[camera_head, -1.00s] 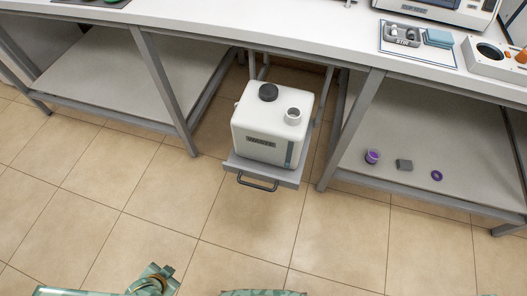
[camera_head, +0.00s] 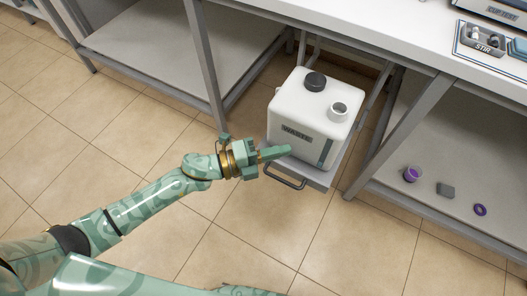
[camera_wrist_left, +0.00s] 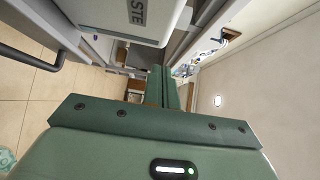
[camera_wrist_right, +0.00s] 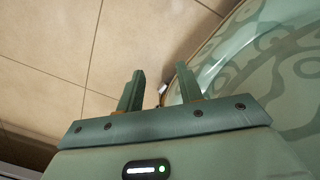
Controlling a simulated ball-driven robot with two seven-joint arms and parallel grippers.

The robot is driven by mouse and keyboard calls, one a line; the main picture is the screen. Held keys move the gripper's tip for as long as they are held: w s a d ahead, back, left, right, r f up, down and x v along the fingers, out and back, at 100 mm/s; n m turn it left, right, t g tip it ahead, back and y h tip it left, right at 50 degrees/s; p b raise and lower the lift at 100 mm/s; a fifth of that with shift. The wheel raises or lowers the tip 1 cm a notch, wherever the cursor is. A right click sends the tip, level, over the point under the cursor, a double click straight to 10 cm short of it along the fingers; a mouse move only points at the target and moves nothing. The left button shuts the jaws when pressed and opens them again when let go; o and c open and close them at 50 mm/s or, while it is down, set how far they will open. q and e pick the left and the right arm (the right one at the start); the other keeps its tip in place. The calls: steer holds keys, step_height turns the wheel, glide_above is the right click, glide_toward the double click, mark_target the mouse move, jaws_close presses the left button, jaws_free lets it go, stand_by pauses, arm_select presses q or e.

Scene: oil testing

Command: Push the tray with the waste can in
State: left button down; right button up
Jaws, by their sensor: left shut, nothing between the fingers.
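The white waste can (camera_head: 312,112) has a black cap and an open white neck. It stands upright on the grey tray (camera_head: 318,179), which is slid out from between the benches. The tray's dark handle (camera_head: 286,182) is at its front. My left gripper (camera_head: 286,153) is shut and empty, its fingertips by the lower front left of the can, above the handle; I cannot tell whether they touch. In the left wrist view the shut fingers (camera_wrist_left: 164,84) are beside the can (camera_wrist_left: 125,15), with the handle (camera_wrist_left: 30,58) at left. My right gripper (camera_wrist_right: 160,92) is open and empty over floor.
Bench legs (camera_head: 207,65) stand on both sides of the tray. The left lower shelf (camera_head: 165,45) is bare. The tiled floor in front is clear.

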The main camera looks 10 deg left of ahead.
mark_target(316, 132)
arm_select(q)
steer(key=w+d+b, duration=0.1)
steer(key=w+d, duration=0.1)
steer(key=w+d+b, duration=0.1)
steer(key=w+d, duration=0.1)
steer(key=w, duration=0.1)
steer(key=shift+d+f, duration=0.1)
steer(key=shift+f, duration=0.05)
steer(key=shift+w+d, duration=0.1)
steer(key=shift+w, duration=0.1)
arm_select(e)
steer(key=shift+w+d+f+n, duration=0.15)
steer(key=shift+w+d+f, duration=0.15)
steer(key=shift+d, duration=0.2)
steer(key=shift+w+d+f+n, duration=0.15)
steer(key=shift+d+f, duration=0.25)
steer(key=shift+d, duration=0.1)
arm_select(q)
steer(key=shift+w, duration=0.15)
arm_select(e)
steer(key=shift+a, duration=0.1)
